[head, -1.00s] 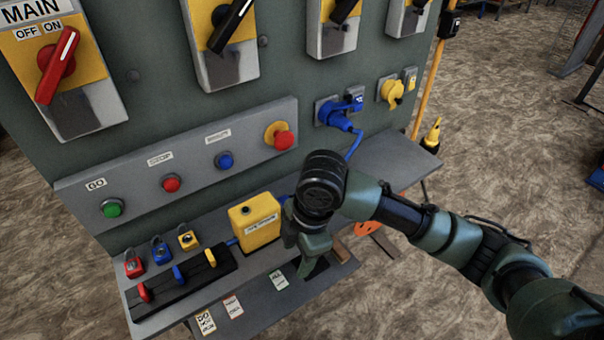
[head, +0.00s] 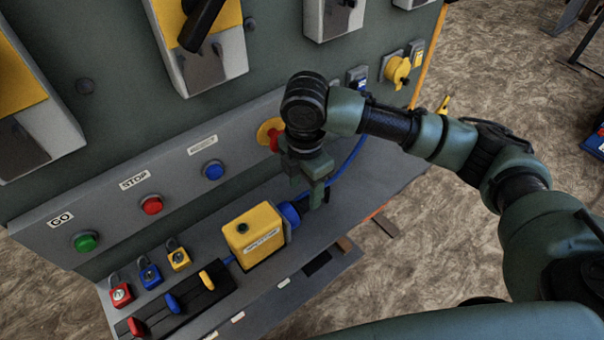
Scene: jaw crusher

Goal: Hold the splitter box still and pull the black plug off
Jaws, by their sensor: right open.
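The splitter box (head: 252,237) is a yellow box with a white label, standing on the grey shelf. A blue round connector (head: 288,214) sits on its right side, and a blue cable runs up behind my arm. I see no black plug; my right gripper may hide it. My right gripper (head: 314,198) is open, pointing down just right of the blue connector. Whether its fingers touch or surround anything there cannot be told. My left gripper is not in view.
Red, blue and yellow padlocks (head: 149,276) and a black strip with coloured levers (head: 172,304) lie left of the box. The panel with push buttons (head: 151,205) rises behind. The shelf (head: 385,185) is clear to the right.

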